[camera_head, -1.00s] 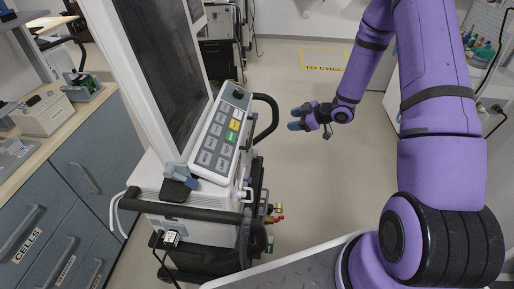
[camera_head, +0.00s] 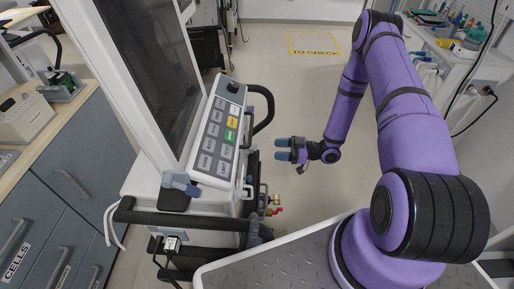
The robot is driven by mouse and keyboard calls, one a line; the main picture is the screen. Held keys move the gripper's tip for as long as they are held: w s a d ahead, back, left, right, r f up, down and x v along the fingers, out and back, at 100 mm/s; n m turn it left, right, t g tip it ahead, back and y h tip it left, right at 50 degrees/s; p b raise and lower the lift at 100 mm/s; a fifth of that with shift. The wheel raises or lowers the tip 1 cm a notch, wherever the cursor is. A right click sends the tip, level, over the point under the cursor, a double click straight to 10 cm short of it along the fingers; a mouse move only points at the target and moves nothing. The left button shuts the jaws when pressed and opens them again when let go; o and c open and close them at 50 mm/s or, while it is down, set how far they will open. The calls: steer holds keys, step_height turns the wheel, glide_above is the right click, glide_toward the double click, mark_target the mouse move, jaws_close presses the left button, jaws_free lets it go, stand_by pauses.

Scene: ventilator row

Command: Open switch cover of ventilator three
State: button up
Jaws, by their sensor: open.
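A ventilator (camera_head: 222,175) with a tall dark screen (camera_head: 150,70) and a sloped button panel (camera_head: 216,140) stands close on the left. A blue-grey part (camera_head: 180,182) and a dark flat piece (camera_head: 173,200) sit at its lower front corner; I cannot tell whether either is the switch cover. No number on the machine is readable. My gripper (camera_head: 281,149) is open and empty, with blue-grey fingertips. It is over the floor to the right of the ventilator, pointing left toward its side, apart from it.
A black handle bar (camera_head: 190,218) runs along the ventilator's front, with a plug and cable (camera_head: 172,243) below it. Colored fittings (camera_head: 272,207) stick out on its right side. Blue-grey cabinets (camera_head: 60,180) stand at left. Floor is clear toward the yellow marking (camera_head: 314,43).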

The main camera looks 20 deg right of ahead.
steer(key=x, duration=0.8)
steer(key=shift+a, duration=0.15)
steer(key=shift+w, duration=0.1)
steer(key=c, duration=0.9)
